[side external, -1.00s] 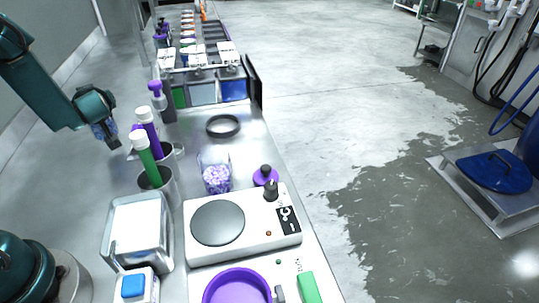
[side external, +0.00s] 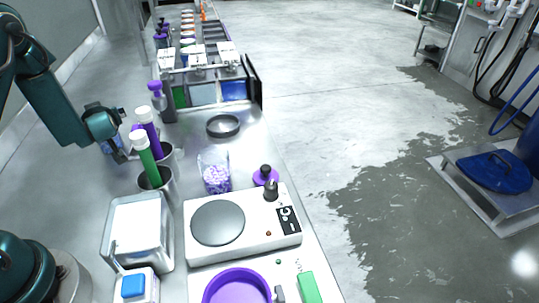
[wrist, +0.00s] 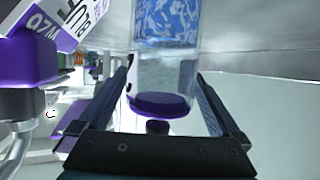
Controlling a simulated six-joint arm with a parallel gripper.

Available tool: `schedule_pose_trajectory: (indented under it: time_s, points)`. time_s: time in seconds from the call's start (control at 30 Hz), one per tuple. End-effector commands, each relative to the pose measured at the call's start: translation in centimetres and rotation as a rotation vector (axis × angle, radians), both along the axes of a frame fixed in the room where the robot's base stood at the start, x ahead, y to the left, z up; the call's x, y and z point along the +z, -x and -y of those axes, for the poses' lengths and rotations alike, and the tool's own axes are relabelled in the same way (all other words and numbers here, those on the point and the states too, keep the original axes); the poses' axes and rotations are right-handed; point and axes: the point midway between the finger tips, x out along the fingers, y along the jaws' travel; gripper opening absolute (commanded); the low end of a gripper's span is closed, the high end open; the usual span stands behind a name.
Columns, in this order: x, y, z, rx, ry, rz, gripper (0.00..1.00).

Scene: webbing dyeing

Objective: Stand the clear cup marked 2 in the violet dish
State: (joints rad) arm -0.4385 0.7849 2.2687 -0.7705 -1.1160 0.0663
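My gripper (wrist: 163,85) is at the left in the side external view (side external: 118,153), beside the tubes. In the wrist view its fingers lie along both sides of a clear cup (wrist: 165,72) with blue-and-white contents and a violet, dark-knobbed lid (wrist: 160,104). The fingers appear shut on this cup; its number is not readable. In the side external view only a bluish patch of it shows. The violet dish (side external: 237,275) is at the bottom edge, partly cut off. Another clear cup (side external: 214,172) with violet bits stands mid-bench; I cannot read a number on it.
Holders with a green tube (side external: 146,158) and a violet tube (side external: 150,135) stand right of my gripper. A hotplate (side external: 242,225), a steel tray (side external: 113,258), a violet knobbed piece (side external: 265,177) and a dark ring (side external: 223,126) are on the bench. A green block (side external: 309,288) is beside the dish.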

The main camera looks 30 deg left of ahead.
Motion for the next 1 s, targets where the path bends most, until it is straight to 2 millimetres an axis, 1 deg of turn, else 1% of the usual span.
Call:
schedule_pose_trajectory:
  time_s: [0.17,0.27,0.5,0.63,0.8,1.0]
  points:
    - [0.4,0.0,0.0,0.001,-0.001,0.002,1.0]
    - [0.8,0.3,1.0,-0.004,0.0,0.001,1.0]
    - [2.4,1.7,4.5,-0.007,-0.001,0.001,1.0]
    - [2.9,2.2,5.7,-0.005,-0.001,0.001,1.0]
    - [3.2,2.6,6.4,-0.002,-0.002,0.001,1.0]
    - [3.2,2.7,6.4,0.0,-0.001,0.0,1.0]
